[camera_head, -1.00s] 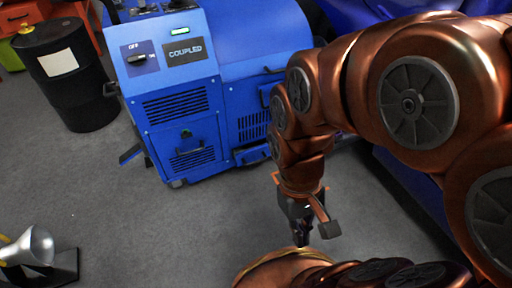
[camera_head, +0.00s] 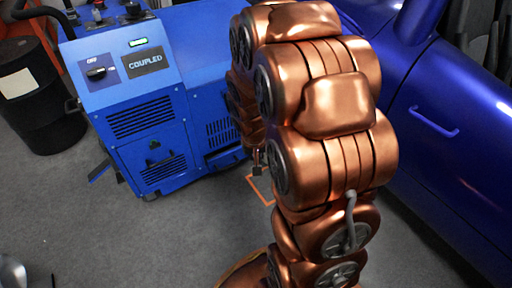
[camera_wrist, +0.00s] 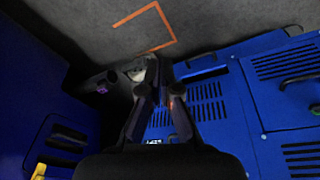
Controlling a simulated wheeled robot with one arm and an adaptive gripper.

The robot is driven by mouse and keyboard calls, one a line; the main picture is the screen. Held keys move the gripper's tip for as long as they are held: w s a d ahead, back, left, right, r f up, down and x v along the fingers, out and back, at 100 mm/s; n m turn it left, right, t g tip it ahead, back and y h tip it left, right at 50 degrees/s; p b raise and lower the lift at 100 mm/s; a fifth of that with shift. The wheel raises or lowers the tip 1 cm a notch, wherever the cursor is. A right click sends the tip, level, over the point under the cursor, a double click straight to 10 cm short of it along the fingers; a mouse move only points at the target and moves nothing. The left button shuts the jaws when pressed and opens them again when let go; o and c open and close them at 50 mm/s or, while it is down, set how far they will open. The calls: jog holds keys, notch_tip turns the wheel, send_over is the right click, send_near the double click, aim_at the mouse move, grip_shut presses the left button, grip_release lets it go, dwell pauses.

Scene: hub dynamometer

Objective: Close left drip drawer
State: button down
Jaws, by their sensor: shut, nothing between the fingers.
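The blue dynamometer cabinet (camera_head: 150,110) stands at the left of centre in the head view. A low drawer-like blue front (camera_head: 226,159) sits under its side vent, partly hidden by my arm; it seems to stand slightly out, but how far I cannot tell. In the wrist view a blue ledge with a dark slot (camera_wrist: 203,73), probably this drawer, lies just right of my fingertips. My gripper (camera_wrist: 158,96) is shut and empty, pointing at the floor side of the cabinet. Contact with the drawer cannot be made out. In the head view my arm hides most of the gripper.
A blue car (camera_head: 440,130) stands close on the right. A black drum (camera_head: 38,95) is at the left. An orange floor marking (camera_head: 262,188) lies beside the cabinet. The grey floor in front is clear. Another blue body (camera_wrist: 40,120) fills the wrist view's left.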

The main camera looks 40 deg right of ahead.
jog(key=w+d+f+m+t, duration=0.4)
jog(key=w+d+f, duration=0.6)
jog(key=d+f, duration=0.1)
jog(key=w+d+f+m+t+y, duration=0.1)
jog(key=d+f+m+t, duration=0.5)
jog(key=f+m+t, duration=0.5)
jog(key=w+f+n+g+b, duration=0.1)
jog(key=w+f+b, duration=0.1)
jog(key=w, duration=0.4)
jog(key=w+d+f+n+g+b, duration=0.1)
jog(key=w+f+b, duration=0.1)
jog(key=w+b, duration=0.2)
jog(key=x, duration=0.3)
jog(key=shift+w+r, duration=0.2)
jog(key=shift+w, duration=0.05)
jog(key=shift+a, duration=0.1)
